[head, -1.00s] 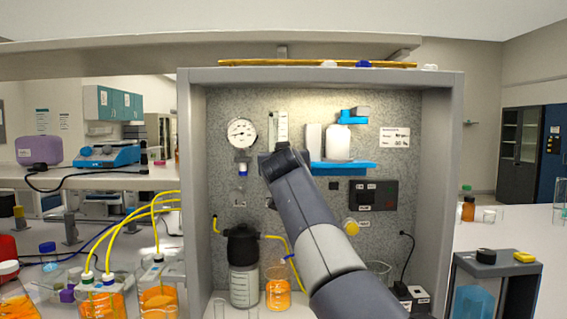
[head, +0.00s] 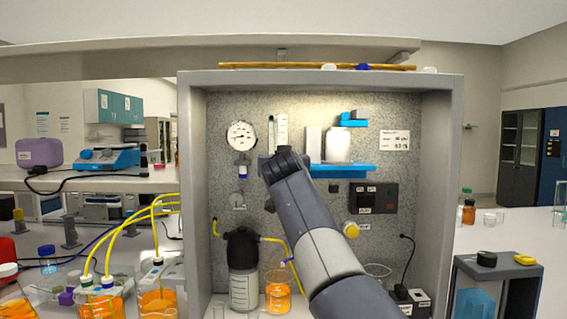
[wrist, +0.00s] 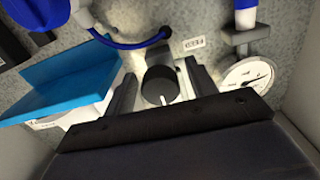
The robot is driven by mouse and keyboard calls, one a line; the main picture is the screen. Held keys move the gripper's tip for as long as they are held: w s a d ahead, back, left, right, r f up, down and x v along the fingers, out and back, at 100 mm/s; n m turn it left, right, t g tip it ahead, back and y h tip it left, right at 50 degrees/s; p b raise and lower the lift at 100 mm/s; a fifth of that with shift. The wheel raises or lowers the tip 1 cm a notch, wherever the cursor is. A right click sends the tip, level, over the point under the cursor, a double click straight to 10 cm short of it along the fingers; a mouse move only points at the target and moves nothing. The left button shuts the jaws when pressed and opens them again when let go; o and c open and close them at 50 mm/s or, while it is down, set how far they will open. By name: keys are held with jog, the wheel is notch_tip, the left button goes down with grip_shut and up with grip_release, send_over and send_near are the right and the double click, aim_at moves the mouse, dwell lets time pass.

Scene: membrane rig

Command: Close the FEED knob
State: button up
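A dark round knob (wrist: 160,85) with a white pointer line stands on the speckled panel in the wrist view. The line points toward the bottom of that picture. My gripper (wrist: 160,72) has one finger on each side of the knob, with narrow gaps visible, so it looks open around it. A small white label (wrist: 194,43) is near the knob, too small to read. In the head view my arm's end covers the knob, and my fingers are hidden there.
A round gauge (head: 242,135) is left of my arm. A blue shelf (head: 343,170) with a white bottle (head: 338,147) is close on the right. The grey cabinet frame (head: 441,180) encloses the panel. A black-capped bottle (head: 243,285) and an orange beaker (head: 278,298) stand below.

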jog(key=s+b, duration=0.4)
jog(key=s, duration=0.6)
jog(key=shift+s, duration=0.4)
jog(key=shift+w, duration=0.15)
jog(key=w+p, duration=0.4)
jog(key=w, duration=0.6)
jog(key=shift+w+r, duration=0.1)
jog(key=shift+w, duration=0.2)
jog(key=shift+s, duration=0.1)
